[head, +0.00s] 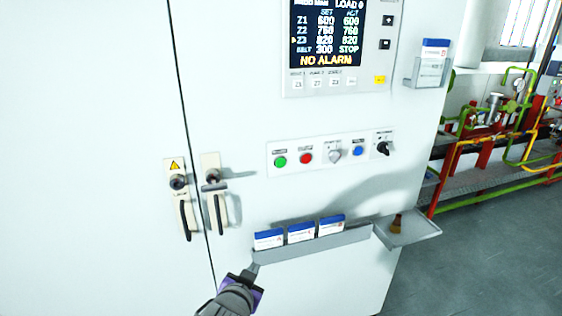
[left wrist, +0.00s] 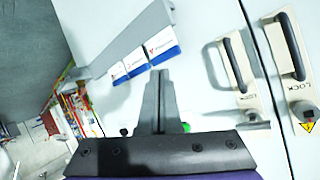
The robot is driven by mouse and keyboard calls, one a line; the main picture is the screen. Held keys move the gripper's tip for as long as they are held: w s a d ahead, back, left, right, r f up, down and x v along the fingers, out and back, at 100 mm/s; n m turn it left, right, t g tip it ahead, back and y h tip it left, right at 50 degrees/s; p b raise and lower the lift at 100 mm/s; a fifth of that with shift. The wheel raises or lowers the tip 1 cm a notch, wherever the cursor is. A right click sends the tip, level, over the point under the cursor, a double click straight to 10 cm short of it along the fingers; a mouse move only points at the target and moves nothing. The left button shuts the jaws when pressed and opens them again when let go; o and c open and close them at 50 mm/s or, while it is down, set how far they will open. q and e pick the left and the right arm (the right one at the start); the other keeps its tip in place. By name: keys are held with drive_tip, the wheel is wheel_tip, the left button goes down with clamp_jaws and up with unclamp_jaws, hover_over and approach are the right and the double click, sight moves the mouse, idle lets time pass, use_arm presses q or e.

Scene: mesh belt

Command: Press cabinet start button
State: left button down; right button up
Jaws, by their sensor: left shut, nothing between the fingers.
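The cabinet's button panel (head: 330,154) is a white strip on the front. The round green button (head: 280,161), the likely start button, is at its left end. A red button (head: 306,158) sits right of it, then a grey knob, a blue button (head: 358,151) and a black knob (head: 383,148). My left gripper (head: 254,266) is below the panel, beneath the left end of the card shelf, apart from the green button. Its fingers (left wrist: 160,75) are shut and empty in the left wrist view. There a small green patch (left wrist: 186,127) shows beside them, mostly hidden. My right gripper is not in view.
A grey shelf (head: 315,247) with blue-and-white cards sticks out below the buttons. Two door handles (head: 186,215) (head: 219,212) stand left, by the door seam. A small tray (head: 412,234) juts out at right. The display (head: 327,36) reads NO ALARM.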

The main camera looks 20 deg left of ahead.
sight(280, 162)
use_arm(q)
drive_tip(key=w+d+r+m+t+h, duration=0.2)
drive_tip(key=w+d+r+m+t, duration=0.1)
drive_tip(key=w+r, duration=0.3)
drive_tip(key=w+d+r+m+t+h+p, duration=0.1)
drive_tip(key=w+d+r+m+t+h, duration=0.2)
drive_tip(key=w+r, duration=0.3)
wheel_tip(280, 162, up, 4)
drive_tip(key=shift+f+m+t+h, duration=0.25)
drive_tip(key=shift+m+t+h, duration=0.05)
drive_tip(key=shift+m, duration=0.4)
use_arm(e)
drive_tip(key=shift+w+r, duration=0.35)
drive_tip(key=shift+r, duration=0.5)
use_arm(q)
drive_tip(key=shift+w, duration=0.15)
drive_tip(key=w+a+b, duration=0.2)
drive_tip(key=w+a, duration=0.3)
drive_tip(key=w, duration=0.2)
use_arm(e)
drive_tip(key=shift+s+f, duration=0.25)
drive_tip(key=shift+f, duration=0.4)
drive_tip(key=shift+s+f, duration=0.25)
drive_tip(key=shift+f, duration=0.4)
use_arm(q)
drive_tip(key=shift+w, duration=0.15)
drive_tip(key=shift+w+a, duration=0.2)
drive_tip(key=shift+w, duration=0.05)
